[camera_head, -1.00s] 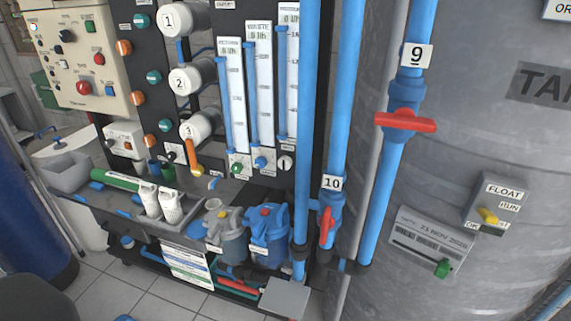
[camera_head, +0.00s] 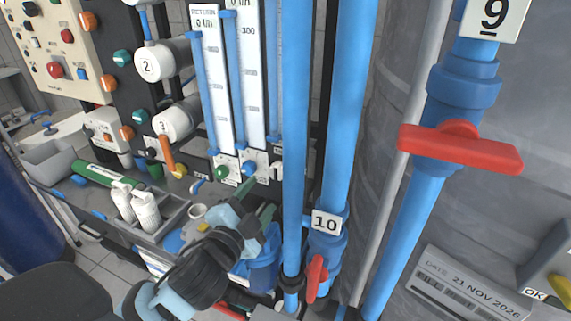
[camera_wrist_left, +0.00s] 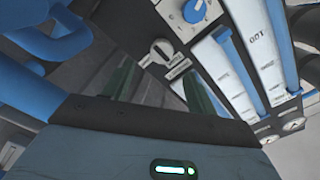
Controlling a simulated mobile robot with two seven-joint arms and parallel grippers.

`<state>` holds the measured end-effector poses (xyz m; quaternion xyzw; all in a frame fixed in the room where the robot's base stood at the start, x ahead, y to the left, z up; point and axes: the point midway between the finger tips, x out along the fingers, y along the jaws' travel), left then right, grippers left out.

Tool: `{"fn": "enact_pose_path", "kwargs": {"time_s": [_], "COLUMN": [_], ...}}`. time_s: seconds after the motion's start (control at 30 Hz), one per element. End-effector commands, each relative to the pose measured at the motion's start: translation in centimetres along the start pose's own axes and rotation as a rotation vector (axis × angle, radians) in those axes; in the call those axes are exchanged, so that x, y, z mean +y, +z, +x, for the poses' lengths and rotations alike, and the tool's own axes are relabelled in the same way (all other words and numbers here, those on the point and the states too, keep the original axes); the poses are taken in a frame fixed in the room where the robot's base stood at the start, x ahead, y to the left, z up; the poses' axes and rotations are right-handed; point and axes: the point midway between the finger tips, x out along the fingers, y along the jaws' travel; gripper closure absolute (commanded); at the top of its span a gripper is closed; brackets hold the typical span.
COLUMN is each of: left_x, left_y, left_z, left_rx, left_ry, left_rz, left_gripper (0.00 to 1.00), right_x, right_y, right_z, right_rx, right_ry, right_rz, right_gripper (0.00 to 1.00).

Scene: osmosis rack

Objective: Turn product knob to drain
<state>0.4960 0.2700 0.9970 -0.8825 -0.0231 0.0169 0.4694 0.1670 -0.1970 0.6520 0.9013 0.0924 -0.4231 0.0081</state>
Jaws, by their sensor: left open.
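Below the flowmeters sit a green knob (camera_head: 222,172), a blue knob (camera_head: 249,168) and a pale knob (camera_head: 277,171) on small plates. Their labels are too small to read, so I cannot tell which is the product knob. My left gripper (camera_head: 256,202) is open, just below and in front of these knobs. In the left wrist view the two dark green fingers (camera_wrist_left: 162,72) stand apart with nothing between them. A pale lever knob (camera_wrist_left: 157,50) lies beyond the fingertips, apart from them. The blue knob (camera_wrist_left: 194,11) shows at the top.
Blue vertical pipes, one with valve 10 (camera_head: 317,275), stand just right of the gripper. Valve 9's red handle (camera_head: 460,145) is farther right, before the grey tank (camera_head: 400,250). Blue filter housings (camera_head: 263,265) are below.

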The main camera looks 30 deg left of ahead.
Motion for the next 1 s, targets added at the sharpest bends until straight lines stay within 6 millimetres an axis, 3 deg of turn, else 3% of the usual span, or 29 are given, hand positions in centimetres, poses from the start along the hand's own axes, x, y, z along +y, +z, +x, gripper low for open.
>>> {"fn": "enact_pose_path", "kwargs": {"time_s": [0.37, 0.8, 1.0], "left_x": [-0.2, -0.3, -0.2], "left_y": [-0.1, -0.2, -0.1], "left_z": [0.7, 6.6, 7.8], "left_rx": [0.003, 0.003, 0.003], "left_ry": [-0.006, -0.006, -0.005], "left_rz": [0.005, 0.004, 0.003], "left_gripper": [0.43, 0.43, 0.43], "right_x": [-0.3, -0.1, 0.0], "right_y": [2.0, 1.3, 0.9], "right_z": [-0.7, -0.8, -0.7], "right_rx": [-0.043, -0.031, -0.022], "right_ry": [-0.003, -0.002, -0.001], "right_rz": [0.004, -0.003, -0.005], "right_gripper": [0.64, 0.64, 0.64]}}
